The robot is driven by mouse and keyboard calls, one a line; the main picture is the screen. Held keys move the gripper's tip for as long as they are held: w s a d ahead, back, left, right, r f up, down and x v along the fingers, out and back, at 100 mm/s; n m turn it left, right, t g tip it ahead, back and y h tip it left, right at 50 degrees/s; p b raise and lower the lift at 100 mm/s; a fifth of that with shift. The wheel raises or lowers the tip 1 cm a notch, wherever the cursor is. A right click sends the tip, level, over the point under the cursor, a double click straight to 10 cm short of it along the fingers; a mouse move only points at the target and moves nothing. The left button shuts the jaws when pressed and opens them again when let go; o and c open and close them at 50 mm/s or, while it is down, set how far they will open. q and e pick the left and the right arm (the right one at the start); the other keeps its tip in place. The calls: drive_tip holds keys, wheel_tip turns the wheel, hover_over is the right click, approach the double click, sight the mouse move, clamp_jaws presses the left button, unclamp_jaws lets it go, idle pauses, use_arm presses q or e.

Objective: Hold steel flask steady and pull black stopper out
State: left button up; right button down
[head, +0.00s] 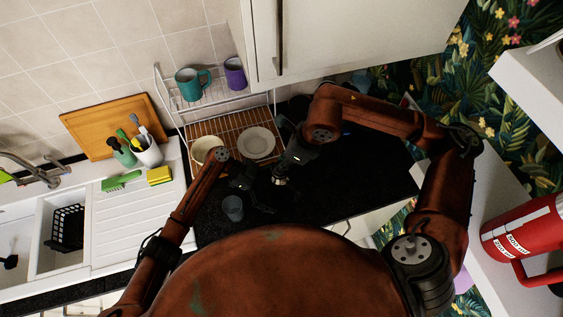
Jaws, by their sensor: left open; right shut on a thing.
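The steel flask (280,180) shows as a small shiny patch above the black counter, mostly hidden by my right gripper. My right gripper (283,171) reaches down from the upper right and is shut on it. The black stopper cannot be made out against the dark gripper and counter. My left gripper (248,186) is open and empty, just left of the flask and a little lower in the picture. It appears apart from the flask, though the dark background makes the gap hard to judge.
A grey-blue cup (232,208) stands on the black counter (350,175) close below my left gripper. Behind are a dish rack (225,128) with a white plate (257,142), a cream bowl (206,149) and mugs. The sink (62,238) is left. A white cupboard (350,35) overhangs the counter.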

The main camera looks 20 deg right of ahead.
use_arm(q)
drive_tip(key=shift+s+d+f, duration=0.35)
drive_tip(key=shift+d, duration=0.15)
drive_tip(key=shift+c, duration=0.6)
drive_tip(key=c, duration=1.7)
use_arm(e)
drive_tip(key=shift+d, duration=0.1)
use_arm(q)
drive_tip(key=shift+s, duration=0.1)
use_arm(e)
drive_tip(key=shift+f, duration=0.1)
use_arm(q)
drive_tip(key=shift+f, duration=0.1)
use_arm(e)
drive_tip(key=shift+w, duration=0.1)
use_arm(q)
drive_tip(key=o, duration=0.7)
